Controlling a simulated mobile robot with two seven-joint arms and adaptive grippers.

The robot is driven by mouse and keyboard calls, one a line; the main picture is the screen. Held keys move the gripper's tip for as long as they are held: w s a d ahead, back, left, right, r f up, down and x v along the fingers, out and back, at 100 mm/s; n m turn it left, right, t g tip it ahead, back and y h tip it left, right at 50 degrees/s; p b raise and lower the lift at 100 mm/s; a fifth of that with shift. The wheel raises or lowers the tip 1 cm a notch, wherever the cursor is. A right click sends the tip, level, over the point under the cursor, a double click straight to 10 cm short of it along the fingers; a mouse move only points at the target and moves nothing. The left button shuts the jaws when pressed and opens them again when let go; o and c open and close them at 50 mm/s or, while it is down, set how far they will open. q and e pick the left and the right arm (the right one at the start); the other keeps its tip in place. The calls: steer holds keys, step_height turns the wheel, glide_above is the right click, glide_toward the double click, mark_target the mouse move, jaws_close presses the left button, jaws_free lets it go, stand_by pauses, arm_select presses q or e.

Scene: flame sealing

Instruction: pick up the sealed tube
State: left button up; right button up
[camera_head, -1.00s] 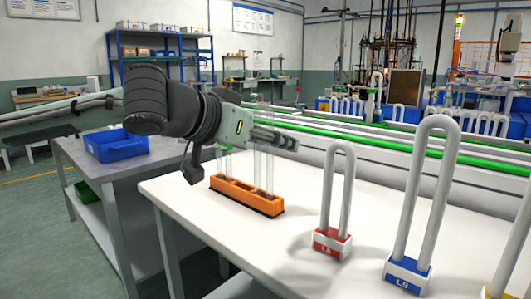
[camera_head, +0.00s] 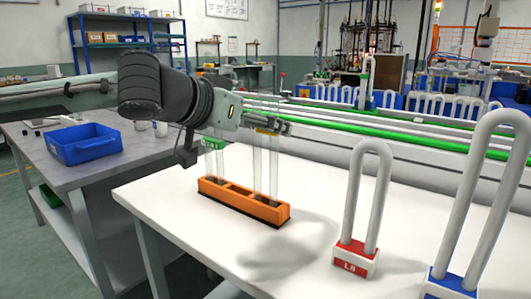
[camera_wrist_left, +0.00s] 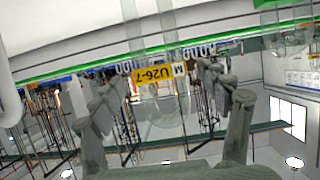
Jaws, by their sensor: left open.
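A clear glass tube with two upright legs (camera_head: 273,170) stands in the orange rack (camera_head: 240,206) on the white table. Its yellow label reads "U26-7 M" in the left wrist view (camera_wrist_left: 158,73). My left gripper (camera_head: 280,125) is at the upper part of this tube. In the left wrist view its open fingers (camera_wrist_left: 160,92) lie on either side of the tube, apart from the label. Another clear tube with a green label (camera_head: 213,143) stands in the left part of the rack, partly hidden by my gripper. My right gripper is out of view.
White U-shaped tubes stand at the right in a red base marked L8 (camera_head: 355,259) and a blue base (camera_head: 452,286). A blue bin (camera_head: 85,150) sits on the grey bench at left. The white table's front left is clear.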

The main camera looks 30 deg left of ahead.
arm_select(q)
steer(key=shift+w+d+f, duration=0.1)
steer(key=shift+w+f, duration=0.2)
steer(key=shift+w, duration=0.2)
steer(key=x, duration=0.4)
steer(key=shift+w+f+b, duration=0.1)
steer(key=shift+w+b, duration=0.25)
steer(key=shift+b, duration=0.05)
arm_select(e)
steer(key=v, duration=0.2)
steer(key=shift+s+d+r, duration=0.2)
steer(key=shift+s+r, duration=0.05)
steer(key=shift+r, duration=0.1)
arm_select(q)
steer(key=c, duration=1.4)
steer(key=shift+c, duration=0.3)
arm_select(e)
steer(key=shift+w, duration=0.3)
